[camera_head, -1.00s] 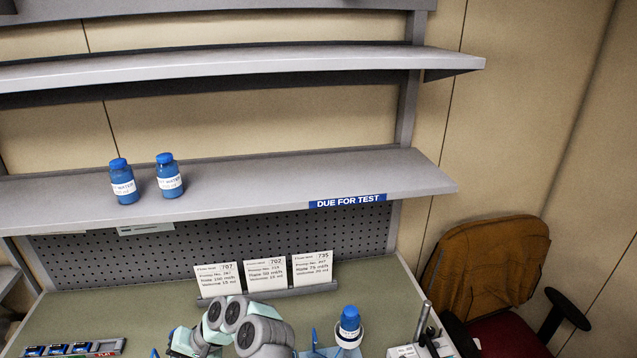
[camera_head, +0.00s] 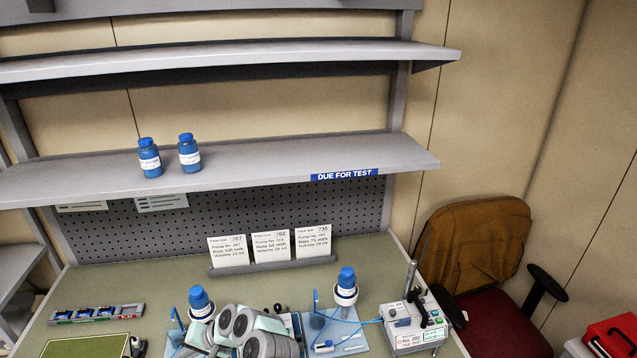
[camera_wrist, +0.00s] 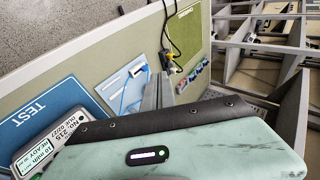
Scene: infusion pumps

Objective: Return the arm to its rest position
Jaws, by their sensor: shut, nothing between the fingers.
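My arm (camera_head: 250,328), teal and grey with round dark joint caps, is folded low over the front middle of the bench in the head view. Its gripper end is hidden there. In the wrist view, my gripper (camera_wrist: 158,92) shows as narrow grey fingers together, past the black edge of my teal wrist housing. It is shut and empty, above the bench top and apart from the things on it.
Blue-capped bottles stand at the bench's middle (camera_head: 200,303) and right (camera_head: 346,285), beside a pump (camera_head: 412,322). Two blue bottles (camera_head: 150,158) (camera_head: 189,153) stand on the shelf (camera_head: 300,165). A blue TEST mat (camera_wrist: 45,105) and an office chair (camera_head: 475,250) are nearby.

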